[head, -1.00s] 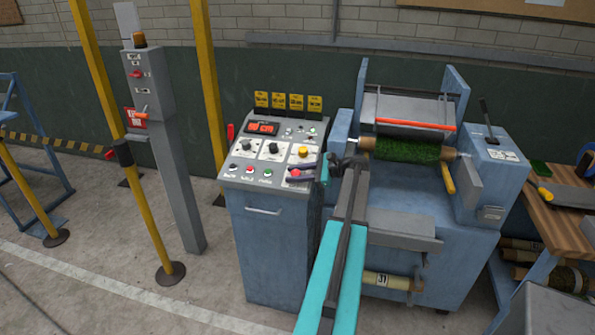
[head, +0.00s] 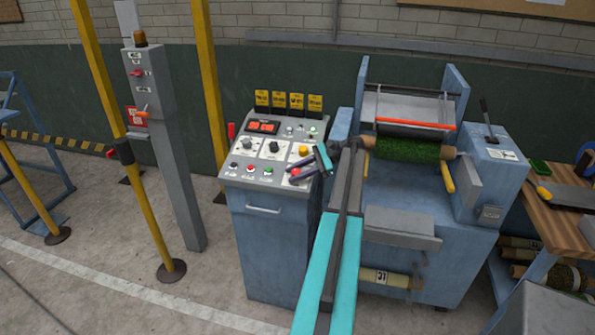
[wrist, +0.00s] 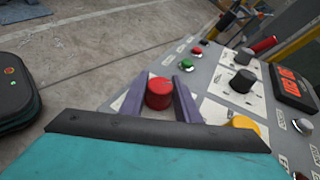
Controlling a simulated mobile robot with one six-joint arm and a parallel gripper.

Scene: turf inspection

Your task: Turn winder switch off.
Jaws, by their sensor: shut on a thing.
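The grey control panel (head: 272,195) stands left of the blue winding machine. A red knob (head: 296,172) sits at its lower right; it also shows in the wrist view (wrist: 158,93). My gripper (head: 296,174) has its two purple fingers on either side of this red knob, shut on it. The wrist view shows the fingers (wrist: 160,97) flanking it. Two black rotary knobs (head: 247,145) (head: 273,146) on white plates sit further back. The panel labels are too small to read, so I cannot tell which control is marked for the winder.
A yellow button (head: 304,150) sits close behind my fingers. A green button (head: 268,170) lies to their left. The winder with its green turf roll (head: 408,149) stands right of the panel. A grey post box (head: 147,85) and yellow poles stand left. The floor between is clear.

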